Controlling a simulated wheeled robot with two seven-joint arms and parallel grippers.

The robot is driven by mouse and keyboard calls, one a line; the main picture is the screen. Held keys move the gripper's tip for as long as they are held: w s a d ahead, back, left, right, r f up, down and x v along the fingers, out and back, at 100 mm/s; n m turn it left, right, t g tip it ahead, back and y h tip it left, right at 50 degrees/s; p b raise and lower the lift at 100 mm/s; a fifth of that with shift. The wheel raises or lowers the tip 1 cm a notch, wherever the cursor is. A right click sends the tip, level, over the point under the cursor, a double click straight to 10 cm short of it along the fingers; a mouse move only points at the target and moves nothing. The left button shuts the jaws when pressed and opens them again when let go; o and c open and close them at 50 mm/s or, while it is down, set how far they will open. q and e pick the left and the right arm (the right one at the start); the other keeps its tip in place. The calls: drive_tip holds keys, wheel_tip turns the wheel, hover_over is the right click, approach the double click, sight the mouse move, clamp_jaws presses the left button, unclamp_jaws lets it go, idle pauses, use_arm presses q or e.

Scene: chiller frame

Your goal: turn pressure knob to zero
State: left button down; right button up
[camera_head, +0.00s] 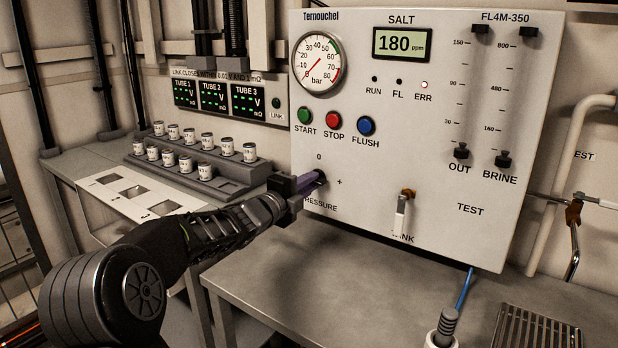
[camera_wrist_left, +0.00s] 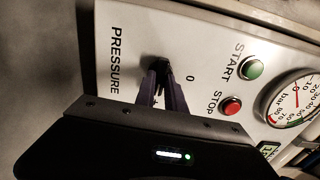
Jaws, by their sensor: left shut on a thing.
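The pressure knob (camera_head: 321,176) is a dark knob on the white panel (camera_head: 440,140), between the "0" mark and the "PRESSURE" label. My left gripper (camera_head: 309,184) reaches the panel from the lower left and is shut on the knob. In the left wrist view the two fingers (camera_wrist_left: 163,88) stand on either side of the dark knob (camera_wrist_left: 156,65); the "0" is to its right and "PRESSURE" to its left. The fingers hide much of the knob, so its setting is unclear. The pressure gauge (camera_head: 317,63) has its needle toward the low end. My right gripper is not in view.
Green start (camera_head: 304,116), red stop (camera_head: 333,121) and blue flush (camera_head: 366,126) buttons sit above the knob. A tank lever (camera_head: 403,210) is to its right. A rack of small jars (camera_head: 205,175) stands left. The grey bench (camera_head: 330,290) below is mostly clear.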

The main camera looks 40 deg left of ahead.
use_arm(q)
drive_tip(key=shift+a+n+p, duration=0.1)
drive_tip(key=shift+n+p, duration=5.1)
drive_tip(key=shift+n, duration=3.9)
drive_tip(key=c, duration=1.4)
unclamp_jaws()
drive_tip(key=shift+s, duration=0.1)
drive_tip(key=s, duration=0.7)
drive_tip(key=shift+s+b, duration=0.35)
